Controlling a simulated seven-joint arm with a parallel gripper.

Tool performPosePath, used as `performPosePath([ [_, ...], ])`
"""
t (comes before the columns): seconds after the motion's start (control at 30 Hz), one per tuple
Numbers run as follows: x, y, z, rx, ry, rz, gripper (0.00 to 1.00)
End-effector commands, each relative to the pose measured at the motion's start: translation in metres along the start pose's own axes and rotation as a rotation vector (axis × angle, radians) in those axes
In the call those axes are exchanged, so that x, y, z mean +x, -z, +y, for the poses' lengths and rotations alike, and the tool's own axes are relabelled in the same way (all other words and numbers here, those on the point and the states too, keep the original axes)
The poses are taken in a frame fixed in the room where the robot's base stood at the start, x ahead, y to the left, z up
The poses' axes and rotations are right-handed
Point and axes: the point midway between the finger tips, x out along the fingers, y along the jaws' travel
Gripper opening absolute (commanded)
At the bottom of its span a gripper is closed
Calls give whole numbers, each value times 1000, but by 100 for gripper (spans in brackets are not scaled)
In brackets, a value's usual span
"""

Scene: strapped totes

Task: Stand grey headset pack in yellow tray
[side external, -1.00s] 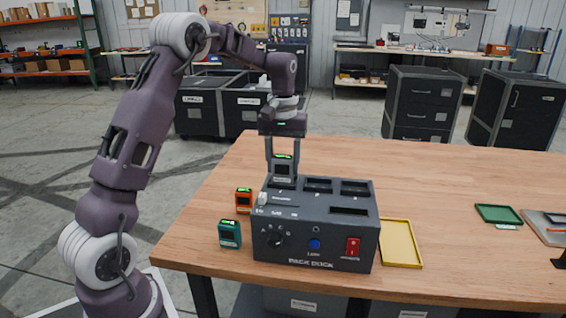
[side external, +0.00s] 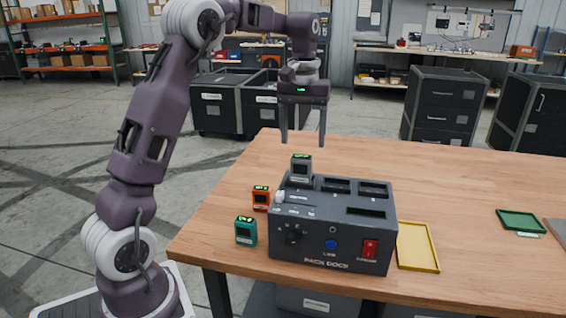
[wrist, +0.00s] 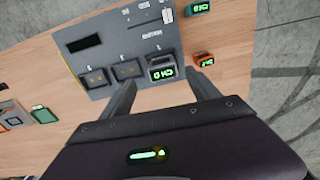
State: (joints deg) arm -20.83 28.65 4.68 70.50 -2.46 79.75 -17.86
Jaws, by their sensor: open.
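The grey headset pack (side external: 301,168) stands upright in the left rear slot of the dark grey pack dock (side external: 330,225), its green display lit on top. It also shows in the wrist view (wrist: 162,72), just beyond the fingertips. My gripper (side external: 303,142) is open and empty above the pack, its two fingers pointing down and spread wider than the pack. In the wrist view my gripper (wrist: 161,88) has one finger on either side of the pack's line. The yellow tray (side external: 417,246) lies empty on the table, right of the dock.
An orange pack (side external: 261,198) and a teal pack (side external: 245,232) stand left of the dock. A green tray (side external: 521,222) lies far right. The dock's other slots look empty. The wooden table (side external: 450,185) is clear behind the yellow tray.

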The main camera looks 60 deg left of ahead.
Motion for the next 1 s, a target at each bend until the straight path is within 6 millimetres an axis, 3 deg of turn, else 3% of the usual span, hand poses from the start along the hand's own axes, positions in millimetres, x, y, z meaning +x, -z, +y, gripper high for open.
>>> performPosePath([
  [0.07, -26, -35, 7, 74, -27, 46, 71],
  [0.2, -63, -135, 6, 286, -88, 169, 71],
  [0.3, -64, -211, -10, 453, -128, 267, 71],
  [0.43, -40, -282, -36, 630, -165, 377, 71],
  [0.5, -26, -303, -47, 690, -176, 416, 71],
  [0.6, -14, -317, -55, 733, -184, 445, 71],
  [1.0, -11, -319, -57, 740, -183, 447, 71],
])
